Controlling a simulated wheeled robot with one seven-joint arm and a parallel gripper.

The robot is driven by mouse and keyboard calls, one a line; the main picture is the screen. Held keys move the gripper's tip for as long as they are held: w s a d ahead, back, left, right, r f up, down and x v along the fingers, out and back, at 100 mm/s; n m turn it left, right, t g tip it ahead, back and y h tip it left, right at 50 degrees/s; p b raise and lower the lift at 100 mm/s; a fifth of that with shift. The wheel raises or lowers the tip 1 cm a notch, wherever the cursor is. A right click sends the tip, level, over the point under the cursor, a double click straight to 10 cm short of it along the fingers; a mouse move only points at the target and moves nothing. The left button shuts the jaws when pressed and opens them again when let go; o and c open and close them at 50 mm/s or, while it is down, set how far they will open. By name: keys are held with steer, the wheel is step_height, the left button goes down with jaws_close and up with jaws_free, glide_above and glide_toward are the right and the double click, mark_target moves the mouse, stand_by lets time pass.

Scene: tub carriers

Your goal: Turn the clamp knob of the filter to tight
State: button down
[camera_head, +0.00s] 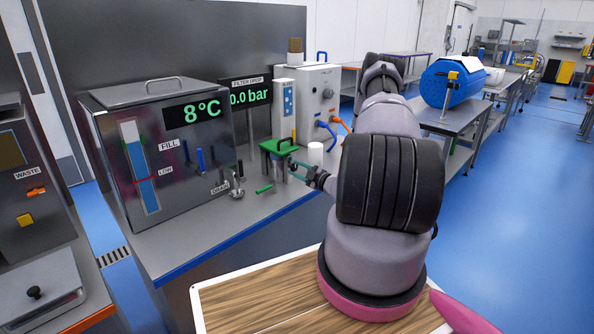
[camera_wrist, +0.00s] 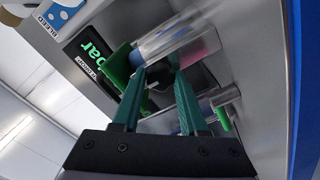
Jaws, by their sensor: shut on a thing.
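The filter stands on the steel bench beside the tank, with a green top (camera_head: 278,146) and a handle on it. In the wrist view, its green top (camera_wrist: 118,66) and a clear cylinder (camera_wrist: 172,40) show just beyond my fingers. My gripper (camera_head: 292,165) reaches the filter's right side with its teal fingers. In the wrist view my gripper (camera_wrist: 158,78) is closed around a dark knob (camera_wrist: 157,75), mostly hidden between the fingertips. The knob's setting cannot be read.
A steel tank (camera_head: 160,150) showing 8°C stands left of the filter. A white cup (camera_head: 315,153) stands close to my gripper. A green piece (camera_head: 264,189) lies near the bench front. A control box (camera_head: 320,90) stands behind.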

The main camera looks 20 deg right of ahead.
steer(key=shift+s+f, duration=0.1)
steer(key=shift+c, duration=2.2)
jaws_free()
steer(key=v, duration=1)
steer(key=shift+s+d, duration=0.2)
steer(key=shift+s, duration=0.15)
